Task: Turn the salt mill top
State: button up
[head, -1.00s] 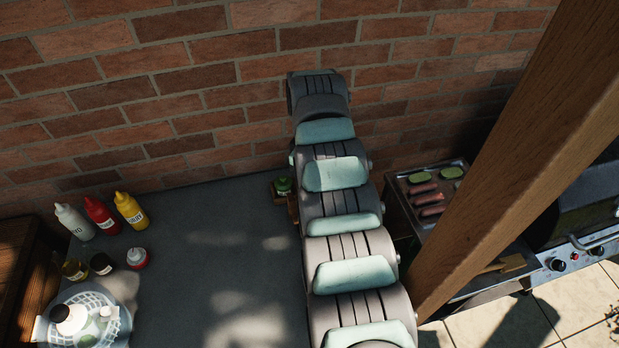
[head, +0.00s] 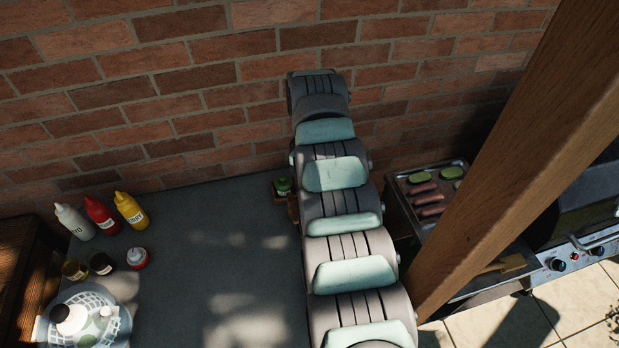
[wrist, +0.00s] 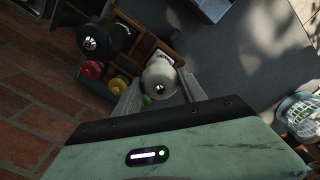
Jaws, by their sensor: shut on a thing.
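The salt mill (wrist: 160,72) is pale with a shiny metal knob on its top, and I see it from above in the wrist view. My gripper (wrist: 158,84) is shut on its top, one finger on each side. The mill stands at a wooden caddy (wrist: 151,43). Its lower body is hidden below the top. In the head view my arm hides the mill and my gripper; only the caddy's edge (head: 293,207) shows.
A black mill (wrist: 100,41) stands close to the left in the wrist view, with red (wrist: 91,70) and yellow (wrist: 117,86) tops near it. In the head view, sauce bottles (head: 102,215) and a white basket (head: 122,328) stand left. The table's middle (head: 215,260) is clear.

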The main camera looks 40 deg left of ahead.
jog(key=o, duration=1.4)
jog(key=shift+c, duration=0.2)
jog(key=shift+r, duration=0.1)
notch_tip(320, 180, up, 11)
jog(key=b, duration=0.1)
